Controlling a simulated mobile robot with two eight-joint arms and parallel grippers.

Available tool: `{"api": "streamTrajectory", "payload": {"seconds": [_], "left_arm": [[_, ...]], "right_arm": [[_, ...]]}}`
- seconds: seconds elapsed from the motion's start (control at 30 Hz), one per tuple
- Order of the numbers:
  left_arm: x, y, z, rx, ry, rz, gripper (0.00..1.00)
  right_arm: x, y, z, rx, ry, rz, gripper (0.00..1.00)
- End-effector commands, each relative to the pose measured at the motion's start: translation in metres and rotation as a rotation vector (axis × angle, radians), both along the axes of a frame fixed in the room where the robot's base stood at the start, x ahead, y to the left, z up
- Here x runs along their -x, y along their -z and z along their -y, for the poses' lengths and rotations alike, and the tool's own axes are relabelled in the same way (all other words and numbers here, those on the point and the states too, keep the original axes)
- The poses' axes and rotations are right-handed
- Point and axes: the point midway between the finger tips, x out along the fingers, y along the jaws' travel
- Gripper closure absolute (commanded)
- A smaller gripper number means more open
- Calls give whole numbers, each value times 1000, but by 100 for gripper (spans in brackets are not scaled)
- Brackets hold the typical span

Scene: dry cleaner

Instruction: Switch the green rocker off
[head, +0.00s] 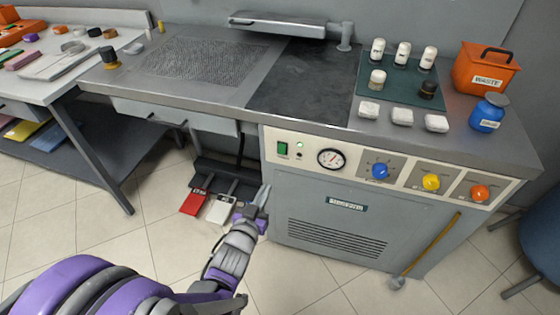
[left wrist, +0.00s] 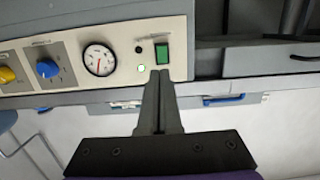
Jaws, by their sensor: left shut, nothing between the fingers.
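The green rocker (head: 282,148) sits at the left end of the pale control panel (head: 310,171) on the front of the grey machine. It also shows in the left wrist view (left wrist: 161,53), where the picture is turned over. A small lit green lamp (head: 300,145) is beside the rocker. My left gripper (head: 264,191) is shut and empty, below and a little left of the rocker in the head view. In the left wrist view its fingertips (left wrist: 160,75) appear close to the rocker; I cannot tell if they touch. My right gripper is not in view.
A round gauge (head: 332,158) and blue (head: 380,171), yellow (head: 431,182) and orange (head: 480,193) knobs line the panel. Red (head: 194,203) and white (head: 221,210) pedals are on the floor at left. Bottles, white blocks and a waste bin (head: 485,70) stand on top.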

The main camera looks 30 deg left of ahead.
Motion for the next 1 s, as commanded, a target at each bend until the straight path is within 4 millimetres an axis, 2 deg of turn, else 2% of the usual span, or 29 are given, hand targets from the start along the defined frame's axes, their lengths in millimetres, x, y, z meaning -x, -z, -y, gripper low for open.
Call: {"api": "streamTrajectory", "payload": {"seconds": [0.17,0.27,0.7,0.83,1.0], "left_arm": [[-8,2,-2,0,0,-1,100],[-22,4,-5,0,0,-1,100],[-109,17,-26,0,0,-1,100],[-125,19,-30,0,0,-1,100],[-134,20,-32,0,0,-1,100]], "right_arm": [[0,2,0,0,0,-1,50],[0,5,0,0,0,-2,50],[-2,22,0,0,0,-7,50],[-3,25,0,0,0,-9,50],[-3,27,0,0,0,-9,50]]}}
